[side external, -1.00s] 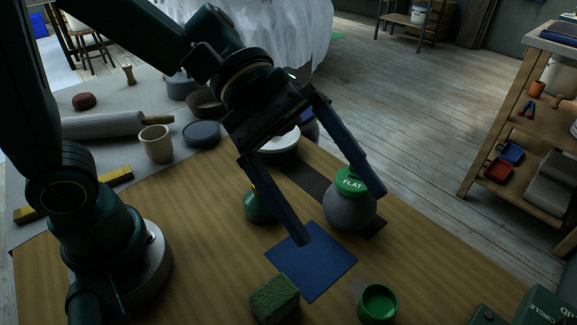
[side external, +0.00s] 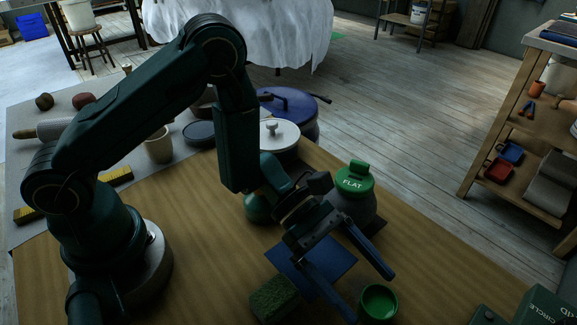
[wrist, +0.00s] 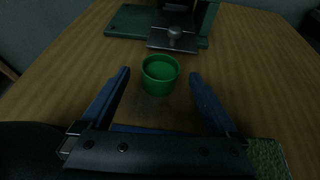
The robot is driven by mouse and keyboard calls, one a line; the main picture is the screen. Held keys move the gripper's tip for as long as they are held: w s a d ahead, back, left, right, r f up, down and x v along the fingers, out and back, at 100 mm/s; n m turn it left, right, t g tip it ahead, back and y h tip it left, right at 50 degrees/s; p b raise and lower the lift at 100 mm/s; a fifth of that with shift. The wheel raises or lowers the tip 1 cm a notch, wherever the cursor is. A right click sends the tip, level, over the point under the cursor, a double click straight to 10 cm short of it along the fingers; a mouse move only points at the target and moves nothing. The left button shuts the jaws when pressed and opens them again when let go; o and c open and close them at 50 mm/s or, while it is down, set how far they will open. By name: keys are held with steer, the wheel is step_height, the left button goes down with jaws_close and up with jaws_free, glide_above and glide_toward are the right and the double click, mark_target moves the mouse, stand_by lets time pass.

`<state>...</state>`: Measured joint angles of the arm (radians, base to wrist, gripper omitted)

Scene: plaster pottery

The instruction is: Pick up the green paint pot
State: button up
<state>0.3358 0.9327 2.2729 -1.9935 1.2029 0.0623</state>
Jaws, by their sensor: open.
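The green paint pot (side external: 378,303) is a small open cup of green paint standing upright on the wooden table, near the front in the side view. In the wrist view the pot (wrist: 160,75) lies ahead, between the lines of the two blue fingers and just beyond their tips. My gripper (side external: 371,297) is low over the table with its fingers spread wide. In the wrist view my gripper (wrist: 160,74) is open and empty.
A blue square sheet (side external: 335,258) lies beneath the gripper. A green sponge (side external: 275,298) is left of it; a grey jar with a green "FLAT" lid (side external: 354,183) stands behind. A dark green box (side external: 545,307) is at right.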

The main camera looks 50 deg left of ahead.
mark_target(374, 311)
steer(key=shift+x, duration=1.8)
steer(key=c, duration=1.5)
steer(key=shift+o, duration=0.2)
steer(key=shift+r, duration=0.1)
